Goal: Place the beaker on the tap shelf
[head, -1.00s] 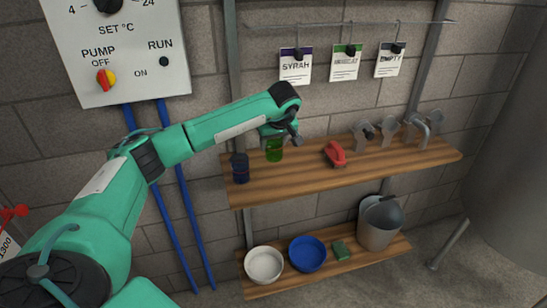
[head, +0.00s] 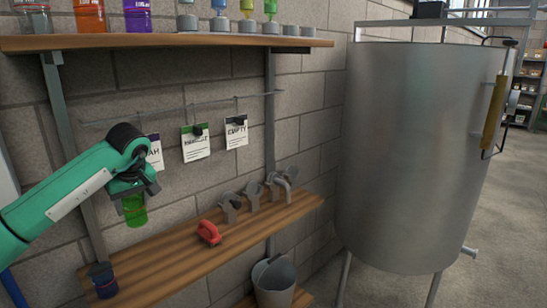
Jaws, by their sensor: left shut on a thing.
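My left gripper (head: 134,190) is shut on the beaker (head: 134,211), a clear vessel with green liquid. It holds the beaker upright in front of the wall, with its base in the air above the tap shelf. The gripper covers the beaker's top. The tap shelf (head: 175,258) is a wooden plank on wall posts with grey metal taps and fittings (head: 253,194) at its right end. My right gripper is not in view.
Label cards (head: 196,142) hang from a rail behind. An upper shelf (head: 160,41) holds bottles. A steel tank (head: 415,150) stands right.

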